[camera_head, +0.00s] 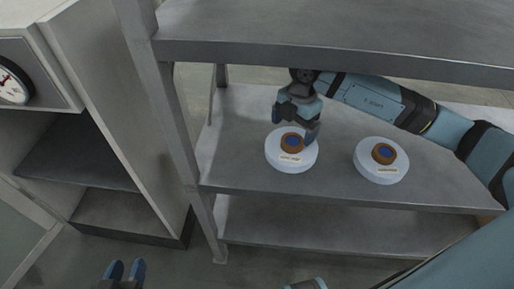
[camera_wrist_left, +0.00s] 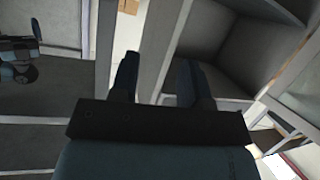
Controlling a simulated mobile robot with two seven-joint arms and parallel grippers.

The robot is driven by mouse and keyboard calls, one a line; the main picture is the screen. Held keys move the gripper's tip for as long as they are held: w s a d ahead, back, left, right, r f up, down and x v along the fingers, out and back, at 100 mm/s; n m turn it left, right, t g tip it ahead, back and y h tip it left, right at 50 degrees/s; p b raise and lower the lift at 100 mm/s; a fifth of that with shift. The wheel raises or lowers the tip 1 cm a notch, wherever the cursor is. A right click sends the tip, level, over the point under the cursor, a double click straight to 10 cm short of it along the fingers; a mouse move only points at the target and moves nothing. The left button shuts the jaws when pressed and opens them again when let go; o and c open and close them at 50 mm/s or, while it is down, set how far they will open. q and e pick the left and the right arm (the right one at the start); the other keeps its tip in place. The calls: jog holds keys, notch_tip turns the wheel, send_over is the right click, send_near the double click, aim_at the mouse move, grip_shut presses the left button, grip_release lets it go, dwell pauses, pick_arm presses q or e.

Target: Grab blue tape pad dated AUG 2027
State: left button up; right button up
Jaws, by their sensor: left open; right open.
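Two round white holders stand on the middle shelf, each with a brown ring with a blue centre and a small pale label. The left tape pad (camera_head: 292,142) sits on the left white holder (camera_head: 277,160). The right tape pad (camera_head: 383,153) sits on the right white holder (camera_head: 367,168). The label dates are too small to read. My right gripper (camera_head: 298,118) is open, just above and behind the left pad; whether it touches the pad I cannot tell. My left gripper (camera_head: 125,271) is open and empty, low at the left, and its fingers also show in the left wrist view (camera_wrist_left: 160,82).
The grey middle shelf (camera_head: 235,165) has an upper shelf (camera_head: 330,50) above it and a post (camera_head: 180,130) at its left. A cabinet (camera_head: 110,90) with a round dial (camera_head: 12,84) stands further left. The shelf between the two holders is clear.

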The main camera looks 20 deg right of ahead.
aim_at(292, 141)
jog(key=shift+w+d+f+m+h, duration=0.1)
jog(key=shift+w+d+m+h, duration=0.2)
jog(key=shift+w+d+h, duration=0.3)
jog(key=shift+w+d+f, duration=0.15)
jog(key=shift+w+f, duration=0.05)
jog(key=shift+s+f+b, duration=0.2)
jog(key=shift+f+b, duration=0.2)
jog(key=shift+f, duration=0.3)
notch_tip(292, 141, down, 4)
jog(key=shift+w+f+b, duration=0.1)
jog(key=shift+f+b, duration=0.1)
jog(key=shift+b, duration=0.55)
jog(key=shift+f, duration=0.4)
pick_arm(q)
jog(key=r, duration=0.1)
jog(key=w+d+r+t, duration=0.1)
jog(key=r+t+h, duration=0.1)
jog(key=r, duration=0.1)
jog(key=shift+w+d+r, duration=0.1)
jog(key=shift+w+d, duration=0.1)
jog(key=shift+d, duration=0.15)
pick_arm(e)
jog(key=c, duration=1.1)
